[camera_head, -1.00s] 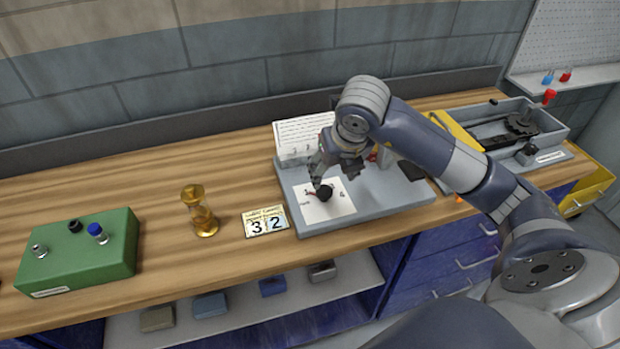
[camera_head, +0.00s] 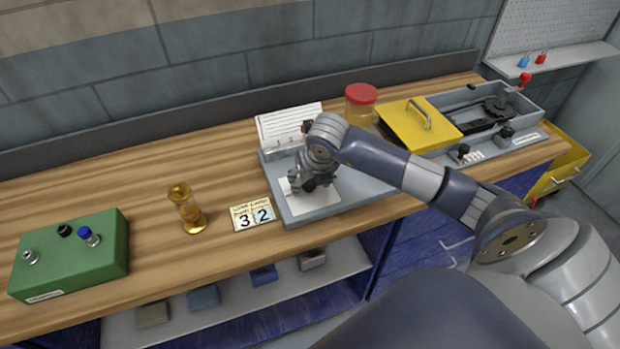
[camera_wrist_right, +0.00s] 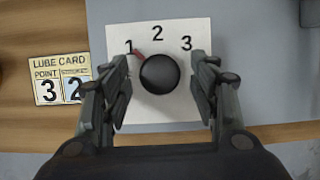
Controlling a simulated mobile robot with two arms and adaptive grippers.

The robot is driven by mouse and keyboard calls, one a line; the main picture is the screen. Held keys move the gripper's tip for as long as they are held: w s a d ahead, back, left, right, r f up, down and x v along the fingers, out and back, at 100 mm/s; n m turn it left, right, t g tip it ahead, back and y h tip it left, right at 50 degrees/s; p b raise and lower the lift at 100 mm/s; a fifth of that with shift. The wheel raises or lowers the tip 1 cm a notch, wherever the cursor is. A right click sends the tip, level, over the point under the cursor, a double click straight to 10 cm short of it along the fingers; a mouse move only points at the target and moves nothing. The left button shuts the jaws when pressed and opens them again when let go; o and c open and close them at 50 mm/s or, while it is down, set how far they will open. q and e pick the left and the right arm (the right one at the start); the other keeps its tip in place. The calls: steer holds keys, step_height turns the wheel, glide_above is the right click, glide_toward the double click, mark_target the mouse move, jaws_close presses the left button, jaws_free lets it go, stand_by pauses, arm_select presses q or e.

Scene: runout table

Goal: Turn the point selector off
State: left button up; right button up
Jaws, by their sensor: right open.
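The point selector (camera_wrist_right: 160,74) is a round black knob with a red pointer, on a white label with the numbers 1, 2 and 3. In the right wrist view its pointer aims up and left, at the 1. My right gripper (camera_wrist_right: 163,95) is open, with one finger on each side of the knob and a gap on both sides. My left gripper is not in view.
A lube card (camera_head: 252,214) reading 3 and 2 lies left of the panel. Farther left are a brass hourglass (camera_head: 187,210) and a green box (camera_head: 70,258) with switches. A red-lidded jar (camera_head: 361,105) and a yellow cover (camera_head: 420,122) stand right, behind my arm.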

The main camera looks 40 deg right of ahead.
steer(key=c, duration=1.1)
steer(key=shift+o, duration=0.2)
steer(key=shift+d+f+n+b, duration=0.1)
steer(key=shift+n+b, duration=0.4)
steer(key=shift+b, duration=0.25)
steer(key=n+y+b, duration=0.1)
steer(key=n+b, duration=0.1)
steer(key=b, duration=0.1)
steer(key=n+y+b, duration=0.1)
steer(key=n+b, duration=0.1)
steer(key=b, duration=0.1)
steer(key=shift+w+d, duration=0.1)
steer(key=shift+d, duration=0.1)
steer(key=shift+r+n+y+b, duration=0.2)
steer(key=shift+n+y+b, duration=0.4)
steer(key=shift+n+b, duration=1.05)
steer(key=shift+n, duration=0.35)
steer(key=o, duration=1.1)
steer(key=shift+c, duration=0.2)
steer(key=v, duration=1.2)
